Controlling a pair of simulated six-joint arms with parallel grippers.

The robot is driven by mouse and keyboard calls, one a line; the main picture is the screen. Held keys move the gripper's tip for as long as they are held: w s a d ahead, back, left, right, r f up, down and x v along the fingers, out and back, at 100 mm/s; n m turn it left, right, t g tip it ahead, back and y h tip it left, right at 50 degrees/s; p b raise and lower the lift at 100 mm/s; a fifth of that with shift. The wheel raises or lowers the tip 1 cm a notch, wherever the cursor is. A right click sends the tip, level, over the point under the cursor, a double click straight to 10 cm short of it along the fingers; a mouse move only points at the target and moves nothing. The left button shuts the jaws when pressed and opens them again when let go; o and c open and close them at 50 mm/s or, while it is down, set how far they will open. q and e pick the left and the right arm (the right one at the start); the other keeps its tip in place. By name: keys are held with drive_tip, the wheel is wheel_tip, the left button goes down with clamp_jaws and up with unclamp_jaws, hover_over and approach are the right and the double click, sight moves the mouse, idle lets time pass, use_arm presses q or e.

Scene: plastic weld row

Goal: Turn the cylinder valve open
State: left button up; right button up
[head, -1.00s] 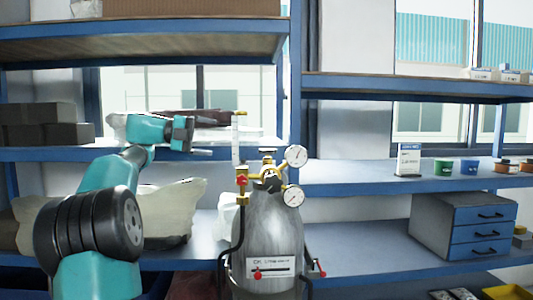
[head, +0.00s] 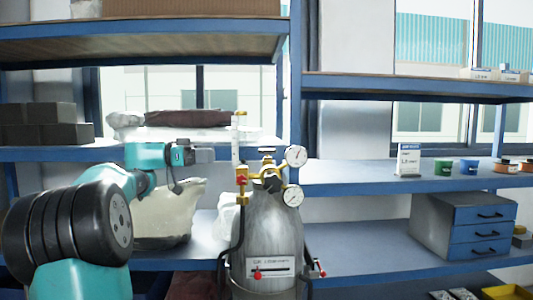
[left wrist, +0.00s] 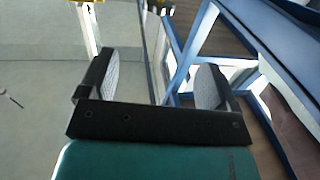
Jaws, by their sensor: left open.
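The grey gas cylinder (head: 268,235) stands upright in the middle of the head view. Its valve, with a dark knob (head: 267,151) on top, is at the cylinder's neck. A brass regulator (head: 244,180) with a red knob, a clear upright flow tube (head: 239,135) and two round gauges (head: 296,156) are fitted there. My left gripper (head: 208,156) is left of the flow tube, near the knob's height, apart from it in the picture. In the left wrist view its two fingers (left wrist: 152,85) are spread with nothing between them. My right gripper is not in view.
Blue shelves (head: 345,182) stand behind the cylinder, with a drawer unit (head: 465,228) and small tubs at the right. A pale sack (head: 175,215) lies behind my left arm. A black hose (head: 224,250) runs down the cylinder's left side.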

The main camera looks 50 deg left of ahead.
sight(267, 149)
use_arm(q)
drive_tip(key=shift+w+d, duration=0.1)
drive_tip(key=shift+w, duration=0.05)
drive_tip(key=x, duration=1.7)
drive_tip(key=shift+d, duration=0.1)
drive_tip(key=c, duration=0.9)
